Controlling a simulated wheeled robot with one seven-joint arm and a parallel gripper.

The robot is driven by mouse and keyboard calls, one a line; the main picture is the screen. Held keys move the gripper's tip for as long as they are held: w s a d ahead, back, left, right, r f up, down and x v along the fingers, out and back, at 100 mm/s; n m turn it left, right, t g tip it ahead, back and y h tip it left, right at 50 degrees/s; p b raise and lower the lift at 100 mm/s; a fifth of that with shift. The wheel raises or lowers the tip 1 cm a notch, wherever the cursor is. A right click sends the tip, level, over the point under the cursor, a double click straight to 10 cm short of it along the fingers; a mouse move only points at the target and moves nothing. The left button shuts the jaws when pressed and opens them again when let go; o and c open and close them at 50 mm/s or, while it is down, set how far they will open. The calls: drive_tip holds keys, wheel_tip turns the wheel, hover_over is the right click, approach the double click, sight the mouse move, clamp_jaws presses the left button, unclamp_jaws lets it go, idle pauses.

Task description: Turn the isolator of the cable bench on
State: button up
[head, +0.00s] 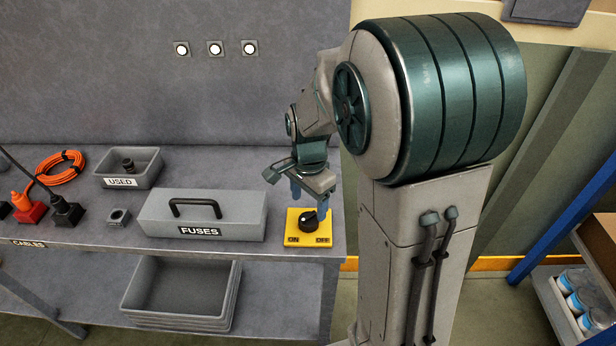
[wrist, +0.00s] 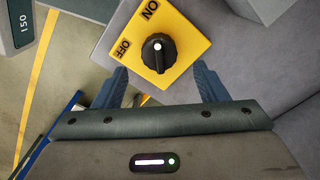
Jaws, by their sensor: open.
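The isolator is a yellow plate (head: 293,238) with a black rotary knob (head: 308,221) at the front right corner of the cable bench (head: 110,236). ON is printed at its left and OFF at its right. The wrist view shows the plate (wrist: 185,25) and the knob (wrist: 158,55) from above; I cannot tell clearly which label the knob points to. My gripper (head: 309,198) is over the isolator, pointing down. In the wrist view my gripper (wrist: 161,82) is open and empty, its fingertips apart on either side of the knob's lower edge.
The grey FUSES box (head: 160,225) stands left of the isolator. The USED tray (head: 145,170), an orange cable coil (head: 60,168) and plugs (head: 66,210) are farther left. A grey bin (head: 180,320) is on the lower shelf. A blue-framed shelf (head: 560,220) stands at right.

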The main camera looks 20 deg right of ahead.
sight(308, 216)
wheel_tip(308, 216, up, 9)
idle(0.6)
drive_tip(key=s+n+t, duration=0.3)
drive_tip(key=s+n, duration=0.9)
drive_tip(key=s, duration=0.2)
drive_tip(key=shift+s+f+n, duration=0.3)
drive_tip(key=shift+f+n, duration=0.1)
drive_tip(key=shift+a, duration=0.1)
